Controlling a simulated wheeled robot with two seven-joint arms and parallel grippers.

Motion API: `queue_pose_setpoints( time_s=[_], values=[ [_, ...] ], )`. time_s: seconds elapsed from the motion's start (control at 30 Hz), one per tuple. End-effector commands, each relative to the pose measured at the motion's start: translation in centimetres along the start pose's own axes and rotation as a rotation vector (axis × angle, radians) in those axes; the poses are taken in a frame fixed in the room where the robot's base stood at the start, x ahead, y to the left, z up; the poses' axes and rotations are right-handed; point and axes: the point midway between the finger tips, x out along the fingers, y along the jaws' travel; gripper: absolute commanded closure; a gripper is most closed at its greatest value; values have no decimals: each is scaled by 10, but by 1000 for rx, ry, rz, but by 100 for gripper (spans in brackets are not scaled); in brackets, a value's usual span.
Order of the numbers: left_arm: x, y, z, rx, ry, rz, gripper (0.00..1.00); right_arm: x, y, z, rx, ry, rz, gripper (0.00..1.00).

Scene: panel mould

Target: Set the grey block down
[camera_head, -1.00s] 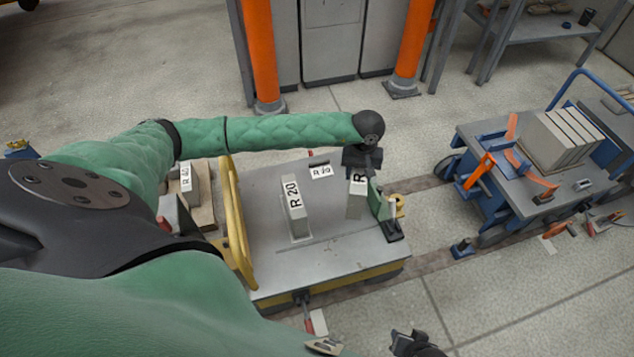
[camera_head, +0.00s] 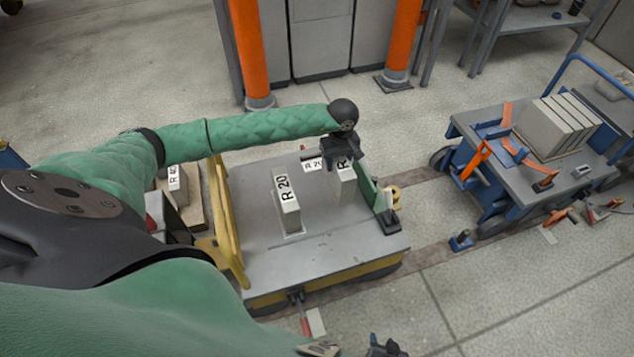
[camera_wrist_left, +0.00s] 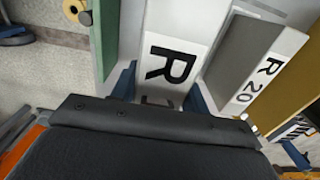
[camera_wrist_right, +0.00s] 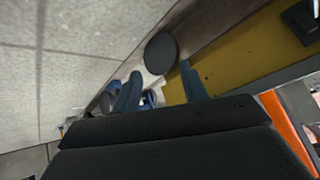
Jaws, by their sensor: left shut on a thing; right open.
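The grey block (camera_head: 341,186), with a white top label starting with R, is upright at the right part of the grey cart top (camera_head: 268,251). My left gripper (camera_head: 343,152) is shut on its upper end from above. In the left wrist view the block (camera_wrist_left: 178,55) is between the blue fingers (camera_wrist_left: 160,88); I cannot tell whether its foot touches the cart. A second grey block (camera_head: 288,205) marked R 20 stands to its left. My right gripper (camera_head: 385,346) is at the bottom edge of the head view; its fingers (camera_wrist_right: 160,90) are apart and empty in the right wrist view.
A green upright plate (camera_head: 368,188) stands just right of the held block, beside a yellow roll (camera_head: 393,193). A white label (camera_head: 312,165) lies behind. A yellow rail (camera_head: 228,225) bounds the left side. A blue trolley (camera_head: 490,185) with grey slabs stands right.

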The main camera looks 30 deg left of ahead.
Motion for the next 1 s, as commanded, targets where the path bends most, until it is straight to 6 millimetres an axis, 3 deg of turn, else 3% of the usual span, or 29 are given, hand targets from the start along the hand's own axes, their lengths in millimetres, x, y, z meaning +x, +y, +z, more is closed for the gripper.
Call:
queue_pose_setpoints(
  time_s=[0.2, 0.4, 0.67, 1.0],
  values=[
    [20, -37, 0, 0, -1, -3, 100, -5, -2, -4, 0, -1, 0, 57],
    [34, -60, -1, 0, 0, -1, 100, -8, -3, -7, 0, -6, -2, 57],
    [43, -67, 0, 1, -1, 1, 100, -10, -4, -8, 0, -11, -3, 57],
    [78, -67, -1, 0, 0, 1, 100, -22, -7, -24, -1, -18, -6, 57]
  ],
)
